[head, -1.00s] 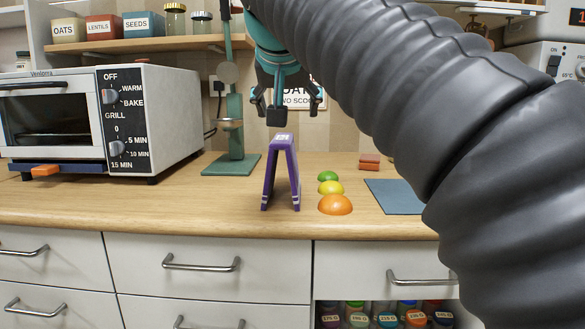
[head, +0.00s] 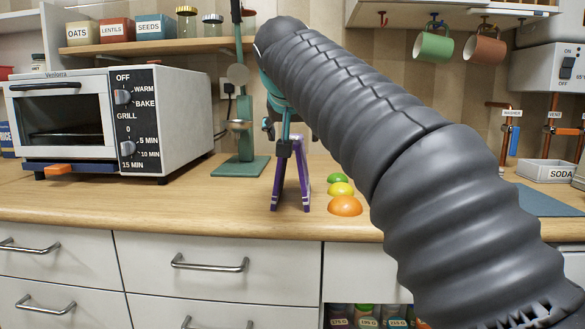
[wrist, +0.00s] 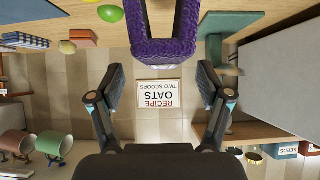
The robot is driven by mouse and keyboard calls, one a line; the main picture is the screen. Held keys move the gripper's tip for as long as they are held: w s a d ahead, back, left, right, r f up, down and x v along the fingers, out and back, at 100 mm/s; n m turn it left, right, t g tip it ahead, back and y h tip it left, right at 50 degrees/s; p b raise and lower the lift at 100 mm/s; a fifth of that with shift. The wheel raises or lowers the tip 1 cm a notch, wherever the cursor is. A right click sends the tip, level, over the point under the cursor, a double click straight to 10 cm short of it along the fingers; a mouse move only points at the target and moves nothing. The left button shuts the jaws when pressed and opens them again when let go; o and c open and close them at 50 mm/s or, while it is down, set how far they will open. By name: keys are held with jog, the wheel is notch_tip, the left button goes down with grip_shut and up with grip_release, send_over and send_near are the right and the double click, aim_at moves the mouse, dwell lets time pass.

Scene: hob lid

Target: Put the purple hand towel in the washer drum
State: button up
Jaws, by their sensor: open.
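The purple hand towel (head: 304,186) stands on the wooden counter like an upside-down V, with pale stripes near its lower edges. In the wrist view its fuzzy purple top (wrist: 165,48) is at the upper middle, just beyond my fingertips. My gripper (head: 284,148) is at the towel's top in the head view and partly covers it. In the wrist view my gripper (wrist: 160,76) has its two fingers spread wide, with nothing held between them. I cannot tell whether a finger touches the towel. The washer drum is not in view.
Green, yellow and orange domes (head: 345,206) sit just right of the towel. A green stand (head: 240,166) rises behind it on the left, beside a toaster oven (head: 180,120). A blue mat (head: 540,201) lies to the right.

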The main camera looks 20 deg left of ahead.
aim_at(292, 138)
jog(key=x, duration=0.3)
jog(key=shift+w+a+f, duration=0.25)
grip_shut()
jog(key=shift+r, duration=0.15)
